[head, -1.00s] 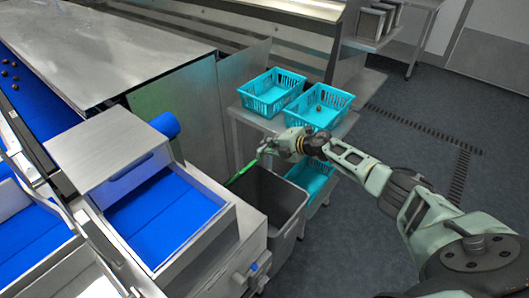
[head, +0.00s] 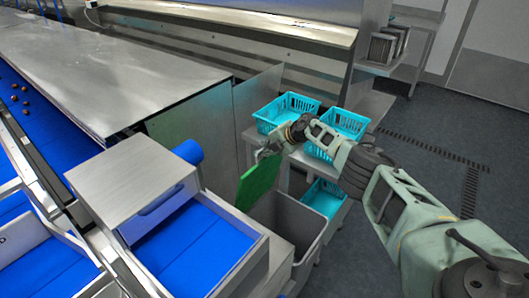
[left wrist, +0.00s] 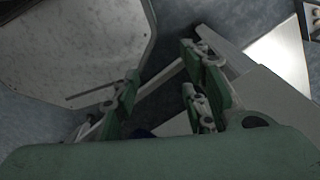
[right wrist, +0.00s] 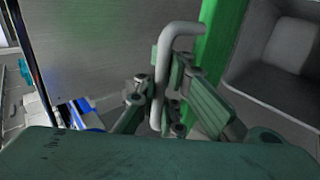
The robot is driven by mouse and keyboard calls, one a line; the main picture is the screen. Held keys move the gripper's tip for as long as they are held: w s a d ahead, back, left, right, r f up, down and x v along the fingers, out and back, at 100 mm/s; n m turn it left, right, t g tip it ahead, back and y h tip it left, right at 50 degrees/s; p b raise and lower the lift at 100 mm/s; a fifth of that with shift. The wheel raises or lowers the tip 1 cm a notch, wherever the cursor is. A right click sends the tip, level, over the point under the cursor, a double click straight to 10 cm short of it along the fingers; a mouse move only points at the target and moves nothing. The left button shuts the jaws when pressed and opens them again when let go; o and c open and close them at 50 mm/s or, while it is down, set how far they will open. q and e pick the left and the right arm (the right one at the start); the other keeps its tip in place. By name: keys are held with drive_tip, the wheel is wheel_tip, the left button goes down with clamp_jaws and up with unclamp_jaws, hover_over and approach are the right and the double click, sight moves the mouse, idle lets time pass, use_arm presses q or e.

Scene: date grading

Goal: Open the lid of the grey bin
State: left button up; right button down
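The grey bin (head: 300,222) stands beside the machine in the head view, its dark inside showing. Its green lid (head: 258,182) is raised steeply at the bin's left side. My right gripper (head: 268,153) is at the lid's upper edge. In the right wrist view, my right gripper (right wrist: 162,90) has its fingers closed around a grey bent handle (right wrist: 182,29) beside the green lid (right wrist: 222,35); the bin's inside (right wrist: 285,45) is to the right. My left gripper (left wrist: 163,85) shows only in the left wrist view, its fingers apart with nothing between them.
Teal baskets (head: 286,110) stand on a metal rack behind the bin, with another teal basket (head: 325,197) lower down. The steel machine with a blue belt (head: 190,245) borders the bin on the left. Open floor (head: 425,170) lies to the right.

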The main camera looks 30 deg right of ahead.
drive_tip(key=shift+w+d+r, duration=0.1)
drive_tip(key=shift+w+r, duration=0.4)
drive_tip(key=shift+r, duration=0.15)
drive_tip(key=c, duration=2.2)
unclamp_jaws()
drive_tip(key=shift+s+r, duration=0.1)
drive_tip(key=shift+s, duration=0.05)
drive_tip(key=o, duration=0.4)
drive_tip(key=shift+s+r, duration=0.1)
drive_tip(key=shift+s, duration=0.1)
drive_tip(key=shift+c, duration=0.2)
use_arm(q)
drive_tip(key=shift+s, duration=0.35)
drive_tip(key=shift+d, duration=0.2)
use_arm(e)
drive_tip(key=shift+f, duration=0.25)
drive_tip(key=shift+s+r, duration=0.1)
use_arm(q)
drive_tip(key=shift+s, duration=0.1)
use_arm(e)
drive_tip(key=v, duration=1.2)
